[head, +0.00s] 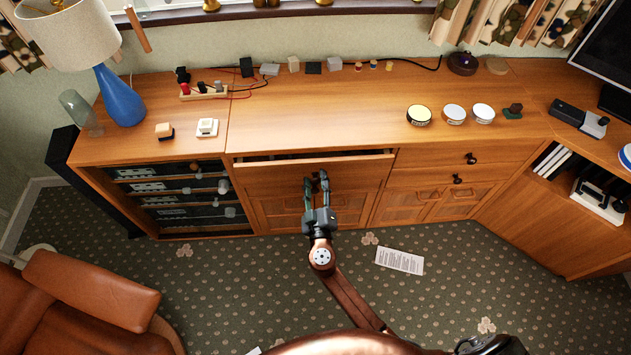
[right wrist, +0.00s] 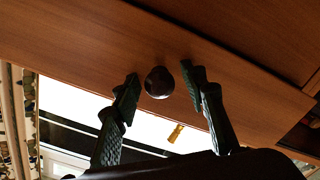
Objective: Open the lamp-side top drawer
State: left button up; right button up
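The lamp-side top drawer (head: 270,174) is in the middle of the wooden sideboard, to the right of the blue lamp (head: 122,97). It stands partly out, with a dark gap behind its front's top edge. My right gripper (head: 316,180) is in front of this drawer. In the right wrist view, the dark round drawer knob (right wrist: 158,82) lies between the fingertips of my right gripper (right wrist: 160,82). The fingers are apart, with visible space on both sides of the knob. In the head view, the gripper hides the knob. My left gripper is in neither view.
Another drawer (head: 435,157) with a dark knob is shut to the right. Audio units (head: 185,190) fill the left bay. Round tins (head: 419,115) and small blocks stand on the top. A leather chair (head: 90,290) is at lower left. A paper sheet (head: 399,261) lies on the carpet.

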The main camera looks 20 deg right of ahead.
grip_shut()
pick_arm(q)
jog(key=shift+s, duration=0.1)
pick_arm(e)
jog(key=shift+f, duration=0.1)
dwell(0.4)
